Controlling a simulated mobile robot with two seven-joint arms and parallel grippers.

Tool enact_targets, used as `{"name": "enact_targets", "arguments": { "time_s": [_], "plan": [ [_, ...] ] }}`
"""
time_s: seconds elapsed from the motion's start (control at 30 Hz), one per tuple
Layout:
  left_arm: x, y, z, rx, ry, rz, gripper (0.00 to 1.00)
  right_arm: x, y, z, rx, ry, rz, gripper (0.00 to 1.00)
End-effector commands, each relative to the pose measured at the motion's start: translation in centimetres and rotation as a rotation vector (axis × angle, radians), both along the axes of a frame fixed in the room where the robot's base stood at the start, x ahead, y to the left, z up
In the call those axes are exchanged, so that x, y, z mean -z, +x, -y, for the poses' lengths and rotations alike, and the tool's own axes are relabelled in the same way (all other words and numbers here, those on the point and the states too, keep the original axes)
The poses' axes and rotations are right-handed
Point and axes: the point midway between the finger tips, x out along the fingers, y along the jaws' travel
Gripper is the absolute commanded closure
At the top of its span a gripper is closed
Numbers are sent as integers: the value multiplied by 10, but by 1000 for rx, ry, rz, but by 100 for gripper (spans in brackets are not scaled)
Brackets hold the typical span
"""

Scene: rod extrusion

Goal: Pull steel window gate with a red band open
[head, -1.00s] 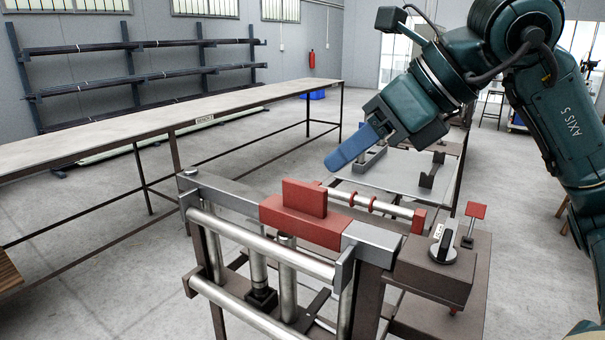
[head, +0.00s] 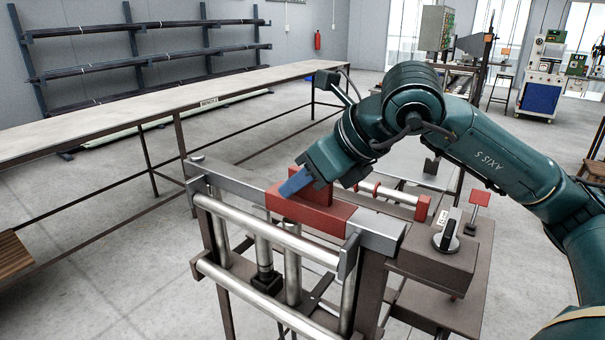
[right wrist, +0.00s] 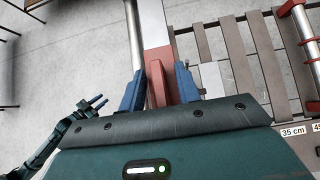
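The steel window gate (head: 238,185) is a metal frame with upright and level bars in the head view. A red band (head: 318,216) wraps its top bar, with a raised red block (head: 321,193) on it. My right gripper (head: 296,182) is at this block, coming from above. In the right wrist view, its blue fingers stand on either side of the red block (right wrist: 156,84), with a gap showing at least on the right. My left gripper (right wrist: 98,102) shows only at the left of the right wrist view, its fingers apart, empty and away from the gate.
A box with a black dial (head: 447,235) and a red-topped post (head: 479,199) stand right of the gate. A long bench (head: 120,122) runs along the left. Open floor lies between bench and gate.

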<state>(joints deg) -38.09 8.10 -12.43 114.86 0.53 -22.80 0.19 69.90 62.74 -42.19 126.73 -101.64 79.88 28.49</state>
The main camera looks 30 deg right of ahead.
Motion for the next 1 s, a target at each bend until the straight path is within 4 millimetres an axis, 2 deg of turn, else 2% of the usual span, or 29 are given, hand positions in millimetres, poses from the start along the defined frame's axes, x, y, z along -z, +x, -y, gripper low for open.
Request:
{"name": "enact_targets", "arguments": {
  "time_s": [0.27, 0.67, 1.0],
  "plan": [
    [-1, 3, 1, -3, -3, 3, 69, 2, 1, -1, 0, 0, 0, 67],
    [0, 3, 0, 0, 1, 3, 69, 1, 1, -1, 0, 1, 1, 99],
    [0, 1, 0, 2, 2, 1, 69, 1, 1, -1, -1, 1, 1, 100]
  ]
}}
